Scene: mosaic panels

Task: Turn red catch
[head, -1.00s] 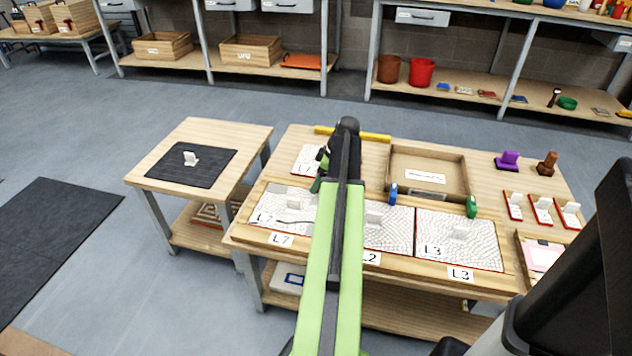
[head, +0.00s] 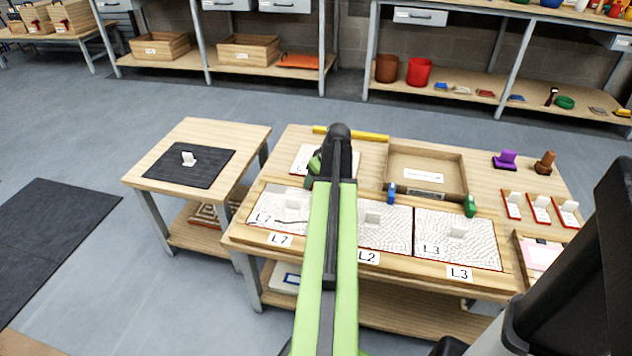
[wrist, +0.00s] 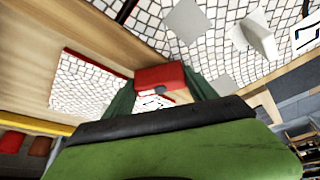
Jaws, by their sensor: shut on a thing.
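The red catch (wrist: 160,77) shows in the wrist view as a red block between the two dark green fingers of my gripper (wrist: 160,92). The fingers are shut on it. In the head view my gripper (head: 313,168) is at the back edge of the panel row, near panels L7 (head: 278,205) and L2 (head: 385,235). My arm hides the red catch there. A blue catch (head: 392,190) and a green catch (head: 470,206) stand upright along the same edge to the right.
Panel L3 (head: 490,245) lies right of L2. An open wooden tray (head: 460,165) sits behind the blue and green catches. A yellow bar (head: 370,136) lies at the table's back. Another white panel (head: 303,155) lies behind my gripper. A side table (head: 150,165) stands left.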

